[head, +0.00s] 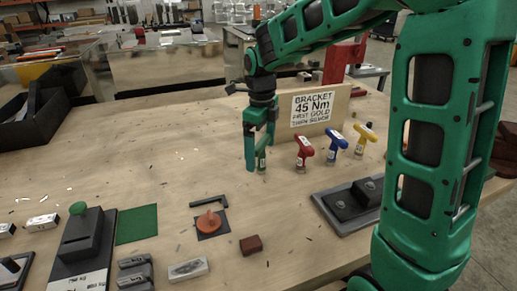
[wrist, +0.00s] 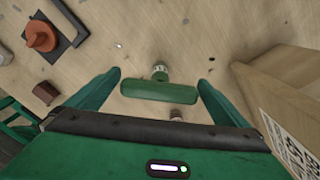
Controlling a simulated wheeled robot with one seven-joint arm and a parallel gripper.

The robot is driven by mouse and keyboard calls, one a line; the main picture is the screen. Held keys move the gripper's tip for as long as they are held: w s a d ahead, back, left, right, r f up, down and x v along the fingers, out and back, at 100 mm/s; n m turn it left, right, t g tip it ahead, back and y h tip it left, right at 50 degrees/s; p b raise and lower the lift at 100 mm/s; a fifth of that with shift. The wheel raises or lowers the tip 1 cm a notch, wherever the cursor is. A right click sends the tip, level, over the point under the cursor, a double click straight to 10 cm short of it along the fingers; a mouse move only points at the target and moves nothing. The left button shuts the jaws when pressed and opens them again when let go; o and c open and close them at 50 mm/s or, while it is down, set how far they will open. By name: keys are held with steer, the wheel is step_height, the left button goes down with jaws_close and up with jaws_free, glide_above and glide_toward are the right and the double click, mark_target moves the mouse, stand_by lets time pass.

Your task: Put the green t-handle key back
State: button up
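The green t-handle key (head: 262,158) is at the left end of a row with a red (head: 304,148), a blue (head: 337,142) and a yellow t-handle key (head: 365,136). In the wrist view the green key's crossbar (wrist: 158,92) lies across the space between my fingers, with a pale labelled collar beside it. My gripper (head: 260,165) points down at the green key, and its fingers show apart in the wrist view (wrist: 158,80), one near each end of the crossbar. The key's lower end is partly hidden by the fingers.
A wooden sign board (head: 310,109) stands close behind the keys. A black block on a grey plate (head: 350,203) is at the right. A green square (head: 137,224), an orange knob (head: 208,222) and a brown block (head: 251,245) lie in front. The table's middle left is mostly clear.

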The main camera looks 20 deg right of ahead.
step_height(320, 180, up, 12)
steer(key=shift+r, duration=0.15)
steer(key=s+d+f+n, duration=0.4)
steer(key=s+n, duration=0.3)
steer(key=s, duration=0.3)
steer(key=s+d+f+n, duration=0.4)
steer(key=s+d+n, duration=0.2)
steer(key=s, duration=0.4)
steer(key=s+d+f+n, duration=0.4)
steer(key=s+d+n, duration=0.3)
steer(key=s, duration=0.3)
steer(key=shift+s+n, duration=0.25)
steer(key=shift+n, duration=0.05)
steer(key=shift+w+f, duration=0.3)
steer(key=shift+w, duration=0.4)
